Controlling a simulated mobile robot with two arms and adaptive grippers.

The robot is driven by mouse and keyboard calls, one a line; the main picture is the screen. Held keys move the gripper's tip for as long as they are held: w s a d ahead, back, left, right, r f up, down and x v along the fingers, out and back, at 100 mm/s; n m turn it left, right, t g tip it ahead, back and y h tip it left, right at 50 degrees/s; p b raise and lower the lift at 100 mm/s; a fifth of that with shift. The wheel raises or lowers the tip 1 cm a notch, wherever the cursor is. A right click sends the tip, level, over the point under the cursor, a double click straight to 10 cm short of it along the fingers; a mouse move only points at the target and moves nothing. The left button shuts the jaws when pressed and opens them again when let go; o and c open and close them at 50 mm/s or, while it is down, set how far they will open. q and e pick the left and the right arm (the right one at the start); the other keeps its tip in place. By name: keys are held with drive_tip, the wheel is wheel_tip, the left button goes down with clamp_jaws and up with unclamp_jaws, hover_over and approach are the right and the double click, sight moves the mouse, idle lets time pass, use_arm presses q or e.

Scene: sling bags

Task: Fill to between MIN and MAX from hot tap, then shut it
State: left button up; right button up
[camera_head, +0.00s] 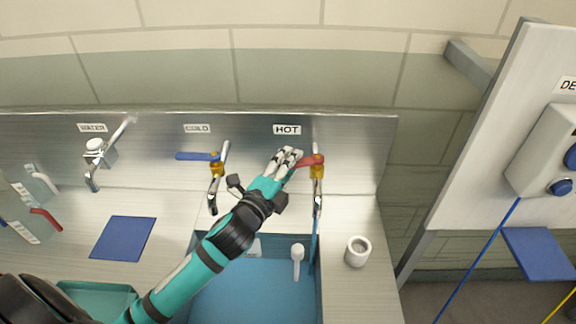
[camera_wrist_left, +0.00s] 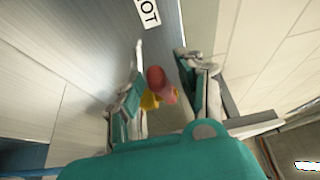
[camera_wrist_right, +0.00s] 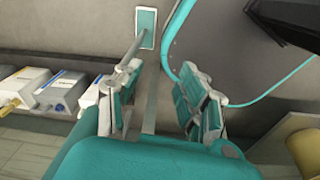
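The hot tap (camera_head: 318,185) stands under the HOT label (camera_head: 287,129). It has a red lever (camera_head: 308,161) pointing left and a brass-coloured body. A thin blue streak (camera_head: 314,240) below its spout looks like running water. The sink basin (camera_head: 255,295) below looks blue inside; I cannot make out MIN or MAX marks or the level. My left gripper (camera_head: 288,158) is at the red lever. In the left wrist view the lever's red end (camera_wrist_left: 156,80) sits between its parted fingers (camera_wrist_left: 160,88). My right gripper (camera_wrist_right: 160,105) is open and empty, outside the head view.
The COLD tap with a blue lever (camera_head: 197,156) is left of my left gripper. A WATER tap (camera_head: 96,152) stands farther left. A white ladle-like thing (camera_head: 298,260) is at the basin. A white cup (camera_head: 357,251) stands right of it. A blue mat (camera_head: 123,238) lies on the left counter.

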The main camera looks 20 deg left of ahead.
use_arm(q)
drive_tip(key=s, duration=1.2)
drive_tip(key=shift+a, duration=0.45)
